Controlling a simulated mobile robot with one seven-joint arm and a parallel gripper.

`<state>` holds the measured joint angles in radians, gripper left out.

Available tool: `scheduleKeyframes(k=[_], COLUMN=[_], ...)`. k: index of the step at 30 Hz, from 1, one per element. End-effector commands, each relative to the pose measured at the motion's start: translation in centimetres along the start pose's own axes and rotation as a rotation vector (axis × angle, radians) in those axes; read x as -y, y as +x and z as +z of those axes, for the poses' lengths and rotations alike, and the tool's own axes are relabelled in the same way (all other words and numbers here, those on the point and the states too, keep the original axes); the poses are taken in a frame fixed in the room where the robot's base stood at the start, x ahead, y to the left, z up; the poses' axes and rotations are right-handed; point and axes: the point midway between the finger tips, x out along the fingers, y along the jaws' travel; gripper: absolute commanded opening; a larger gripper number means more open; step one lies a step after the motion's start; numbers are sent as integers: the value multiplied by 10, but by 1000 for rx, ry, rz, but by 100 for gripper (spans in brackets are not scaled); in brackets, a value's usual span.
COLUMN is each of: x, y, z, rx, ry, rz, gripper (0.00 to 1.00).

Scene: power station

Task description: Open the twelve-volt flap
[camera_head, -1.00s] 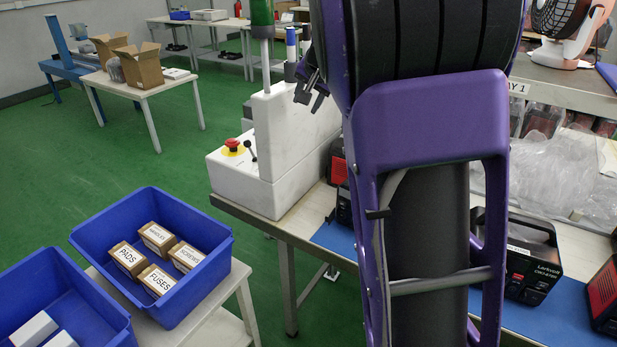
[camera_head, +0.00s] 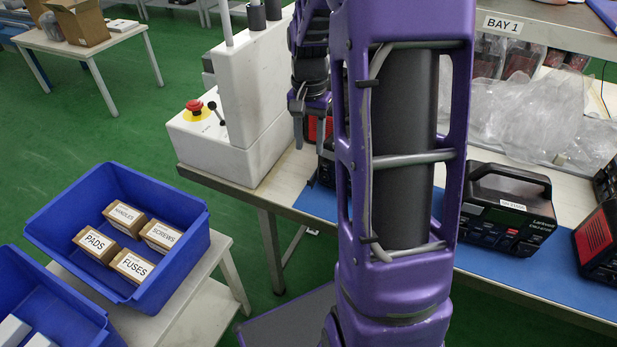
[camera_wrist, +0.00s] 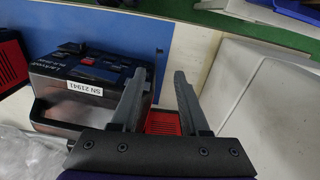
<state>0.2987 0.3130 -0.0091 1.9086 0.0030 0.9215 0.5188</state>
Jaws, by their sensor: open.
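A black power station (camera_head: 508,212) with a carry handle and a white label stands on the blue mat, right of my arm in the head view. A second dark unit with a red panel (camera_head: 312,128) is mostly hidden behind my arm. In the wrist view, a dark power station (camera_wrist: 75,85) labelled SN 21941 lies left of my gripper. I cannot tell which head-view unit it is. No twelve-volt flap can be made out. My gripper (camera_wrist: 160,76) is open and empty, its left finger overlapping that station's edge in the picture. It hangs beside the white machine in the head view (camera_head: 310,104).
The white machine (camera_head: 255,110) with a red button stands left of my gripper. Clear plastic bags (camera_head: 535,110) lie behind the stations under a BAY 1 shelf. More red-panelled units stand at right. Blue bins (camera_head: 190,220) with small boxes sit at lower left.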

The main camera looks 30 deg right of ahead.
Motion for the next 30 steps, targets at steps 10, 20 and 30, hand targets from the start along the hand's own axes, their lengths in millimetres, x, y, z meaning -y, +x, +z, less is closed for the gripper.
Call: scheduleKeyframes(k=[10, 20, 30], x=[-1, 0, 0], y=[78, 111, 112], z=[0, 0, -1], rx=[3, -1, -1], ry=[2, 1, 1], rz=[1, -2, -2], gripper=[45, 45, 38])
